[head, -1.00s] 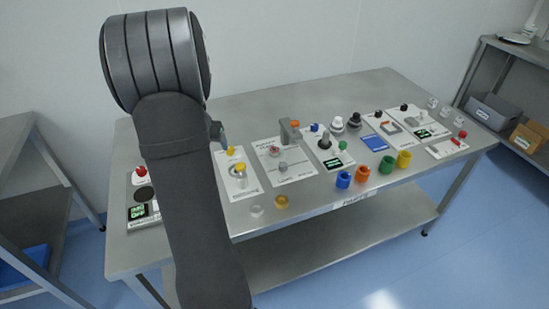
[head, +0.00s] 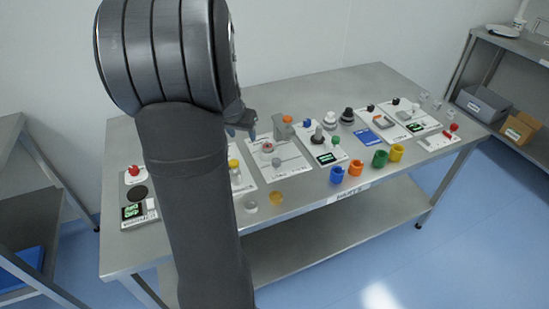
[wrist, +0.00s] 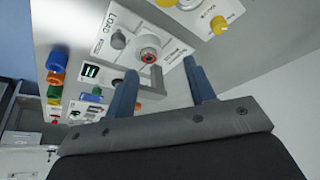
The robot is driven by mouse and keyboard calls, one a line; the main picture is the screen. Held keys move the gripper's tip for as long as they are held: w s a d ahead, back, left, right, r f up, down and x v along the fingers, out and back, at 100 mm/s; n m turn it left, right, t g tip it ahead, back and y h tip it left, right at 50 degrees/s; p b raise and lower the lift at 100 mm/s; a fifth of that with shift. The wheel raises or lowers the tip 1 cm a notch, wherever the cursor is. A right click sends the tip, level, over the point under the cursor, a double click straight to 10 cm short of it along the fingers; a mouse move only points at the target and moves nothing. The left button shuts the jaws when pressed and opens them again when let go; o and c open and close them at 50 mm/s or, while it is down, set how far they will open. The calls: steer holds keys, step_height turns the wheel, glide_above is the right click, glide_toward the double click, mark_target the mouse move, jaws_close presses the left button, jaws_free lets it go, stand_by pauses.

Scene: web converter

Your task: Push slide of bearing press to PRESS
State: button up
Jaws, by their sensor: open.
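The bearing press is a white panel (head: 290,168) on the table with a grey upright arch (head: 283,128) and an orange knob (head: 287,119) at its back. A round piece with a red ring (head: 267,147) and a grey slide knob (head: 276,162) sit on it. In the wrist view the grey knob (wrist: 118,40) is beside the word LOAD, with the red-ringed piece (wrist: 149,48) next to it. My gripper (head: 243,128) is open, left of the arch.
A panel with a yellow knob (head: 234,164) stands left of the press, partly hidden by my arm. A panel with a display (head: 326,157) is to the right. Blue (head: 337,174) and orange (head: 355,168) cups stand near the front edge. The table's back middle is clear.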

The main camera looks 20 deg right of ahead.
steer(key=m, duration=0.1)
glide_toward(277, 160)
steer(key=x, duration=0.8)
steer(key=shift+w+f, duration=0.15)
steer(key=shift+f, duration=0.15)
jaws_close()
